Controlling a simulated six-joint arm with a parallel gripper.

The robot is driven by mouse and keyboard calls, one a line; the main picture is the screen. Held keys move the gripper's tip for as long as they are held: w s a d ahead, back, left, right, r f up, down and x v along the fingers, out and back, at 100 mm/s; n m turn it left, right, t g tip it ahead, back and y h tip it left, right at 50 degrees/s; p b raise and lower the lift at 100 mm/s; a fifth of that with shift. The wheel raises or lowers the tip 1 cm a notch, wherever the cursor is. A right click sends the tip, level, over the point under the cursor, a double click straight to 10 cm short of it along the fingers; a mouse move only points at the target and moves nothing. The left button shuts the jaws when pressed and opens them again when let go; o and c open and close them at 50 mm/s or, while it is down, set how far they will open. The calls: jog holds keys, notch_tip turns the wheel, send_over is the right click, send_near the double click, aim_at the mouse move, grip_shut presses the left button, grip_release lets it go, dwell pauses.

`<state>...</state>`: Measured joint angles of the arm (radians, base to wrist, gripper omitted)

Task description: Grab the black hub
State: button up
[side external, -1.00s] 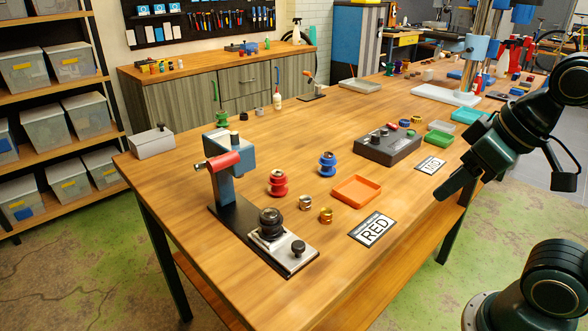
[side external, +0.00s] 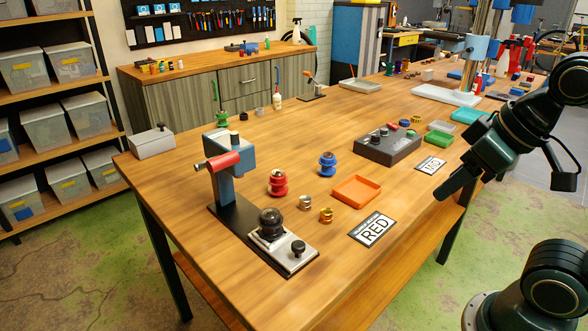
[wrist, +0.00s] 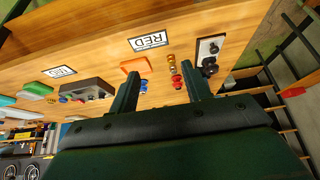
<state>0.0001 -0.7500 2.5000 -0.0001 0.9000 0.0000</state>
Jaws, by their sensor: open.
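The black hub (side external: 270,221) sits on the metal plate (side external: 269,247) of the bench press (side external: 222,181), beside a smaller black knob (side external: 298,247). In the wrist view the hub (wrist: 209,66) appears right of my fingers. My gripper (side external: 441,190) hangs over the table's right edge, well to the right of the hub and apart from it. In the wrist view my gripper (wrist: 160,85) shows two spread fingers with nothing between them in its grasp.
A red hub (side external: 278,183), a blue hub (side external: 327,164) and small metal rings (side external: 326,215) stand near the press. An orange tray (side external: 357,190), a RED card (side external: 373,229) and a dark grey box (side external: 388,145) lie between. The table's front is clear.

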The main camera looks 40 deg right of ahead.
jog(key=o, duration=0.3)
jog(key=shift+o, duration=0.2)
jog(key=n+g+y, duration=0.3)
jog(key=n+y, duration=0.1)
jog(key=n, duration=0.7)
send_over(271, 213)
jog(key=s+d, duration=0.2)
jog(key=d, duration=0.2)
jog(key=f, duration=0.3)
jog(key=shift+s+a+f, duration=0.1)
jog(key=shift+s, duration=0.1)
jog(key=shift+x, duration=4.3)
